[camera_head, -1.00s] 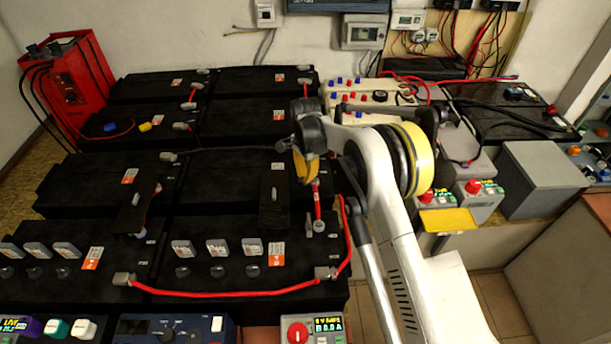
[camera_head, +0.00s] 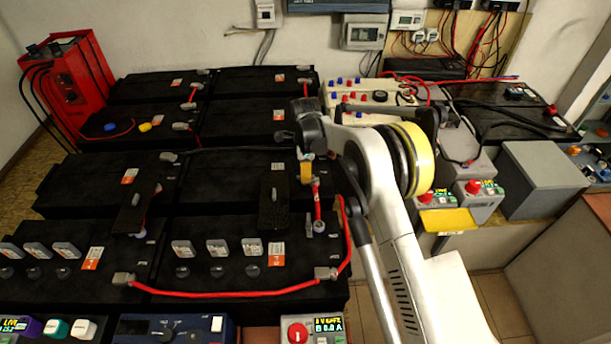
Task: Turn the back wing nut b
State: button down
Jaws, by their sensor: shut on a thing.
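The front end of the link has a grey terminal clamp (camera_head: 318,228) on the front battery (camera_head: 215,285), clear of my gripper.
Black batteries stand in rows around the link. A long red cable (camera_head: 235,292) crosses the front battery and rises on its right. A black upright plate (camera_head: 273,203) stands just left of the link. Beige units (camera_head: 380,97) stand behind my arm.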

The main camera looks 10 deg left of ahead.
dwell(0.3)
jog(key=c, duration=1.5)
grip_release()
notch_tip(320, 180, up, 12)
